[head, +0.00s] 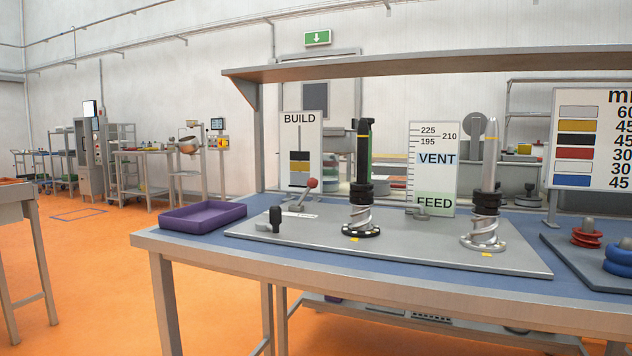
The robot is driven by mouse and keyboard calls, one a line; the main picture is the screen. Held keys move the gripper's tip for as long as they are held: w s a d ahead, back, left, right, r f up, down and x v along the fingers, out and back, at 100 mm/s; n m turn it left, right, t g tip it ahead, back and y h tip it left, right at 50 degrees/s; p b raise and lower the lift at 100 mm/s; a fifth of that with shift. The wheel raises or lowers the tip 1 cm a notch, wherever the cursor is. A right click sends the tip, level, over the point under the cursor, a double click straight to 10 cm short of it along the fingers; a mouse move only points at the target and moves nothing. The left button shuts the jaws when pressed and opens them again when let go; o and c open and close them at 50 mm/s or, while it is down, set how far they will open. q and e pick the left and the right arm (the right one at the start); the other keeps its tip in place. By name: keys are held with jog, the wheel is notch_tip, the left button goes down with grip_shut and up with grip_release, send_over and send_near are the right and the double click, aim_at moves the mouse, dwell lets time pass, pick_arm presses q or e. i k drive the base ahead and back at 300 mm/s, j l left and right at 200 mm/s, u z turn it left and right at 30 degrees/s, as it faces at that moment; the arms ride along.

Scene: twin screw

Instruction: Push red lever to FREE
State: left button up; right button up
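The red lever has a red ball knob (312,183) on a short grey rod that leans up to the right. Its base is on the grey plate (390,250) on the bench, with a small white label (301,215) in front. The writing on that label is too small to read. Neither of my grippers shows in the head view.
A black-handled crank (275,218) stands left of the lever. Two screw columns (362,180) (487,190) rise to its right. BUILD (301,135) and VENT/FEED (434,175) boards stand behind. A purple tray (203,222) sits at the bench's left end.

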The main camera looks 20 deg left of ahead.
aim_at(312, 183)
jog(key=i+j, duration=0.1)
jog(key=j, duration=0.25)
jog(key=i+j, duration=0.1)
jog(key=j, duration=0.3)
jog(key=i+j, duration=0.1)
jog(key=j, duration=0.25)
jog(key=i+j, duration=0.15)
jog(key=j, duration=0.25)
jog(key=i+j+u, duration=0.1)
jog(key=j, duration=0.25)
jog(key=i+j, duration=0.1)
jog(key=j, duration=0.3)
jog(key=i+j, duration=0.1)
jog(key=j, duration=0.25)
